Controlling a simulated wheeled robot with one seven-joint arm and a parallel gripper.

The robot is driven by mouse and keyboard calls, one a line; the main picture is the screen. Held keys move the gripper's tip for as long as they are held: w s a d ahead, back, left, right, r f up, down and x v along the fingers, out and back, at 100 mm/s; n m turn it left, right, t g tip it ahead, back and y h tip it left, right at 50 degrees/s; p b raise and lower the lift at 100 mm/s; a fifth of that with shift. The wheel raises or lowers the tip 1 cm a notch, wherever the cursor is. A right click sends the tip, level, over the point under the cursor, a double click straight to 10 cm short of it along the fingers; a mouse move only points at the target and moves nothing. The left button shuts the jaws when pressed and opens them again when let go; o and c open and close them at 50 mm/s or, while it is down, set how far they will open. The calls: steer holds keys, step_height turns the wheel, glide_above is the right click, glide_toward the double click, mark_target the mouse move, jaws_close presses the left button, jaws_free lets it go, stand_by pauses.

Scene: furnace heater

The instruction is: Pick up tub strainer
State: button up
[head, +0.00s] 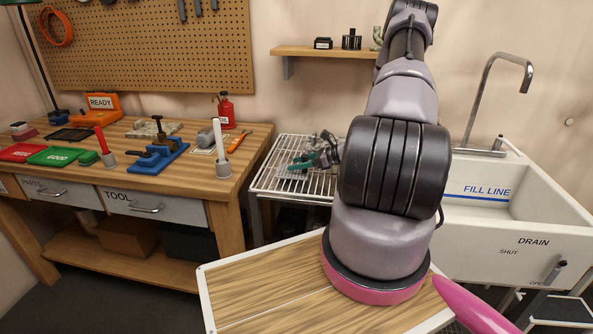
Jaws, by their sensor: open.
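My gripper (309,160) is small in the head view, partly behind my own arm, with dark and green parts low over the wire rack (262,184). It is open. A small grey metallic piece (292,173) shows on the rack just below and left of the gripper. It may be the tub strainer, but it is too small and too covered to be sure. I cannot tell whether the fingers touch it or are around it. No other strainer is clear in view; the inside of the white sink (540,232) is partly hidden by my arm.
The wooden workbench (195,185) on the left holds a blue clamp (158,158), red and green trays and a red oil can (226,111). A wall shelf (325,51) is above the rack. A tall faucet (487,90) rises over the sink.

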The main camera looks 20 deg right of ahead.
steer(key=shift+w+a+f, duration=0.1)
steer(key=shift+a, duration=0.05)
jaws_close()
